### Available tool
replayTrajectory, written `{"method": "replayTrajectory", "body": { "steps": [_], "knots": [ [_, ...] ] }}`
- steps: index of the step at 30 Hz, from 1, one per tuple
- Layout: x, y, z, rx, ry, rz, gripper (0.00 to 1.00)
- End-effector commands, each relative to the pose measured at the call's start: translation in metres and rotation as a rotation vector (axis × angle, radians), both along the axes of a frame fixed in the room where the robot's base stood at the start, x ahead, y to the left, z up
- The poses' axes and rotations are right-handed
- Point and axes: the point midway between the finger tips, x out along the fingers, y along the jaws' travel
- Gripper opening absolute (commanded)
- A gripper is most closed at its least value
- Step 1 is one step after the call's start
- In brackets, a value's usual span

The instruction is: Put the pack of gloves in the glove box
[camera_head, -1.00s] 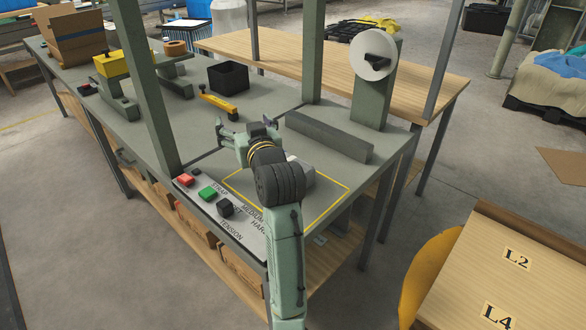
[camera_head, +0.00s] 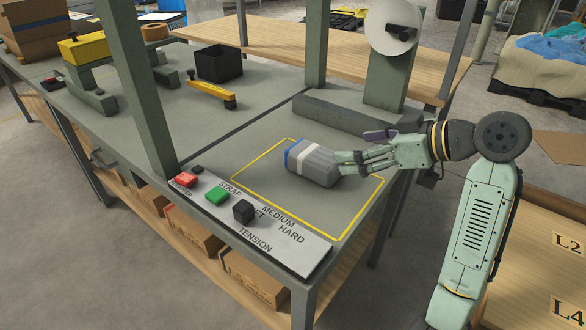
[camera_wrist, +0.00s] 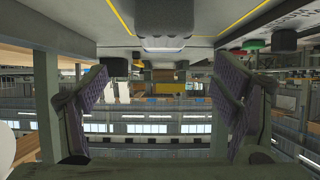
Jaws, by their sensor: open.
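A grey pack with a white band and a blue end (camera_head: 312,163), which looks like the pack of gloves, lies inside the yellow outline on the bench (camera_head: 240,135). My gripper (camera_head: 357,152) is open at the pack's right end. One finger overlaps that end in the head view; I cannot tell whether they touch. In the wrist view, my spread fingers (camera_wrist: 160,92) have nothing between them, and the grey pack (camera_wrist: 165,16) shows at the top edge. An open black box (camera_head: 220,63) stands farther back on the bench; no label shows it to be the glove box.
A dark grey bar (camera_head: 345,122) lies behind the pack. Green posts (camera_head: 137,90) rise from the bench. A panel with red, green and black buttons (camera_head: 245,222) is at the near edge. A yellow-handled tool (camera_head: 212,94) lies in front of the black box.

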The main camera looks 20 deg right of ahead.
Motion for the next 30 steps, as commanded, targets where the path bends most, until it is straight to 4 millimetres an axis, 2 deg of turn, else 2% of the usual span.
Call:
{"method": "replayTrajectory", "body": {
  "steps": [1, 5, 12, 19, 24, 30],
  "knots": [
    [-0.002, -0.002, -0.007, -0.002, 0.0, 0.0, 0.82],
    [0.002, 0.002, -0.011, -0.001, 0.002, 0.003, 0.82],
    [0.028, 0.023, -0.028, 0.001, 0.002, 0.004, 0.82],
    [0.04, 0.033, -0.036, 0.0, 0.001, 0.002, 0.82],
    [0.056, 0.051, -0.046, 0.0, 0.002, 0.003, 0.82],
    [0.069, 0.06, -0.057, -0.001, 0.001, 0.001, 0.82]
  ]
}}
